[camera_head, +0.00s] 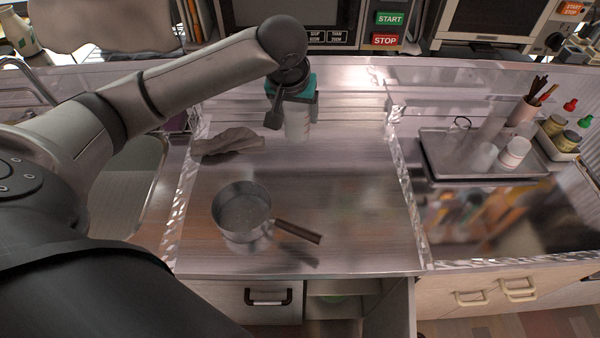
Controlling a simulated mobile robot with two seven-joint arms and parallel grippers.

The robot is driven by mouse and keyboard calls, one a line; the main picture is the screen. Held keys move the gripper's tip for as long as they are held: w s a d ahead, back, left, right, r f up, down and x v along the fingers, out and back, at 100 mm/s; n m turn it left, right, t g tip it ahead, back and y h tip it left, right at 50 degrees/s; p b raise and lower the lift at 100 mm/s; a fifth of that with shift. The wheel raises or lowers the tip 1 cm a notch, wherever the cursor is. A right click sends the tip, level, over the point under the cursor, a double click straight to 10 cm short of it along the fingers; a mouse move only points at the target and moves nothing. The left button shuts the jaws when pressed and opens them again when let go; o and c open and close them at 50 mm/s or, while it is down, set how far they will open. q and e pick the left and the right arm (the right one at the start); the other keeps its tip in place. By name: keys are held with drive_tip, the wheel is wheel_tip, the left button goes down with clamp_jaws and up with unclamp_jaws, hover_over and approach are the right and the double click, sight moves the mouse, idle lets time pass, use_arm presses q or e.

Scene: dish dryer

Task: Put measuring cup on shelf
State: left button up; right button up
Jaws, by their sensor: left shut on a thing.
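My left arm comes in from the left, and its gripper (293,113) is at the back of the steel counter. It is shut on a pale, translucent cup with faint markings, which looks like the measuring cup (298,126). The cup hangs roughly upright between the dark fingers, its upper part hidden by the gripper. I cannot tell whether its base touches the counter. Which surface is the shelf is not clear; an open compartment (340,287) with a board inside shows below the counter. My right gripper is not in view.
A saucepan (241,211) stands mid-counter, handle pointing right. A crumpled cloth (231,141) lies left of the cup. A tray (433,151) with clear cups stands at right. Appliances with START and STOP buttons (388,30) line the back. The counter right of the pan is clear.

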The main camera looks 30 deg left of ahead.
use_arm(q)
drive_tip(key=b, duration=0.3)
hover_over(297, 183)
wheel_tip(297, 183, down, 13)
wheel_tip(297, 183, down, 4)
drive_tip(key=shift+b, duration=0.35)
drive_tip(key=shift+f, duration=0.25)
drive_tip(key=shift+f, duration=0.15)
drive_tip(key=o, duration=1.5)
drive_tip(key=shift+o, duration=0.2)
